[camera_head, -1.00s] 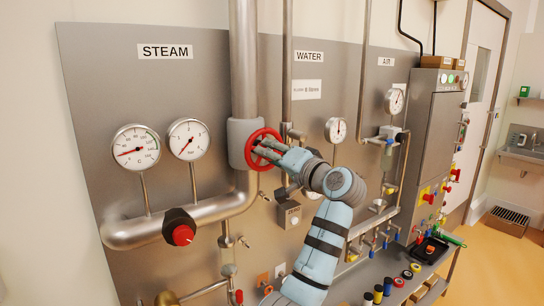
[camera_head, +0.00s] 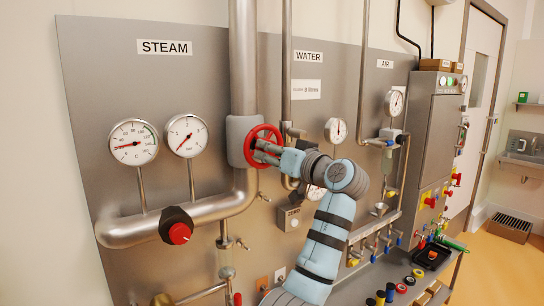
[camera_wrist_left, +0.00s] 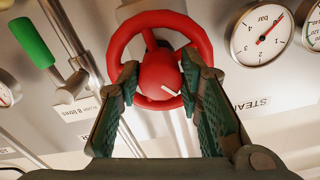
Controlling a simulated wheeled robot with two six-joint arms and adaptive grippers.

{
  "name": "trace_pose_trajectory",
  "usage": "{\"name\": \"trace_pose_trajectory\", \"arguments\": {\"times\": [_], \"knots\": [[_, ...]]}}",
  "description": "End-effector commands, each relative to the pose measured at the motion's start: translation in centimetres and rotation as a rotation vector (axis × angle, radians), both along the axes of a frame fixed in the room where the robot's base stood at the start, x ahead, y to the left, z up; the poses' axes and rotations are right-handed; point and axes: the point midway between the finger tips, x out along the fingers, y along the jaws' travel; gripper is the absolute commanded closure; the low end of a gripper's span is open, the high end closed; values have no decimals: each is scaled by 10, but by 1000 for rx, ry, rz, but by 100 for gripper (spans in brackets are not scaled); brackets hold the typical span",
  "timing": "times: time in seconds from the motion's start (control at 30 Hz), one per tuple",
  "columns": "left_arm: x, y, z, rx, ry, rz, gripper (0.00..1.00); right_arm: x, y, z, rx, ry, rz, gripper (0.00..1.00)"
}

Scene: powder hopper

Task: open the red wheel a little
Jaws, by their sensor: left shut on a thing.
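The red wheel (camera_head: 262,134) is a handwheel on a grey valve body on the thick steam pipe. In the left wrist view the red wheel (camera_wrist_left: 196,33) fills the upper middle, with a round hub and a white line on it. My left gripper (camera_head: 266,152) reaches it from the right, its fingers at the wheel. In the left wrist view the fingers (camera_wrist_left: 160,82) lie on both sides of the hub and are shut on it. Part of the wheel is hidden behind the fingers. My right gripper is in neither view.
A temperature gauge (camera_head: 134,142) and a bar gauge (camera_head: 186,135) stand left of the wheel. A black and red knob (camera_head: 178,226) sits on the lower pipe. A lever with a green handle (camera_wrist_left: 32,42) is close by in the left wrist view. A water pipe (camera_head: 286,60) runs right of the wheel.

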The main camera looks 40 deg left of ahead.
Motion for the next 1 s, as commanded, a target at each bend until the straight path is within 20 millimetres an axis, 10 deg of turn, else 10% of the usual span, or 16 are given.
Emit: {"name": "trace_pose_trajectory", "arguments": {"times": [0.63, 0.67, 0.73, 1.0], "knots": [[1, 0, -2, -22, -57, 0, 95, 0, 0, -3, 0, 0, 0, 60], [1, 0, -2, -22, -57, 0, 62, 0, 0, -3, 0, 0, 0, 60], [1, 0, -1, -22, -57, 0, 51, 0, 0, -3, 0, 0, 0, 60], [0, 0, -1, -19, -58, 0, 47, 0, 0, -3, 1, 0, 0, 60]]}}
